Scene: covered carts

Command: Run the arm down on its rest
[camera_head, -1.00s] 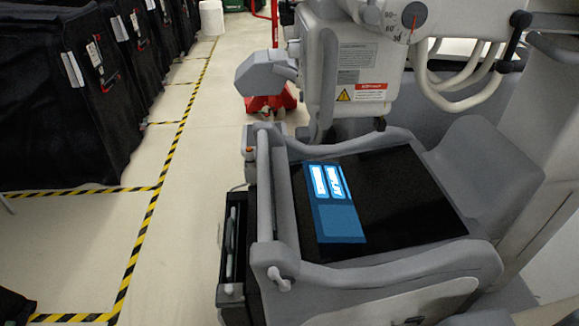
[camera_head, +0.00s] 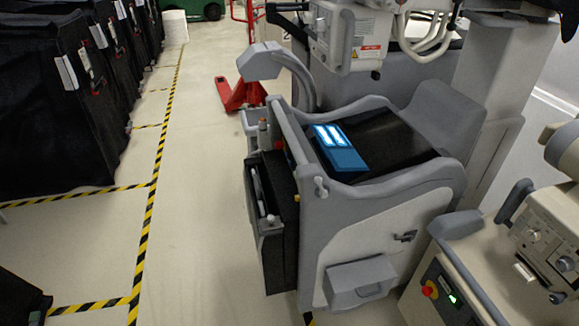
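A grey mobile X-ray unit (camera_head: 385,225) stands right of centre, with a black top and a lit blue screen (camera_head: 340,150). Its white tube head (camera_head: 340,38), with a red and white label, hangs above the back of the top, apart from the screen. The arm that carries the head runs along the top edge of the view and is partly cut off. A thick grey column (camera_head: 505,75) rises at the right of the unit. I cannot tell which part is the arm's rest. Neither of my grippers is in view.
A second, beige machine (camera_head: 465,265) with a red button stands close at the lower right. Black covered carts (camera_head: 60,110) line the left. A red pallet jack (camera_head: 240,92) is behind the unit. The pale floor (camera_head: 205,200) between carts and unit is clear, with yellow-black tape.

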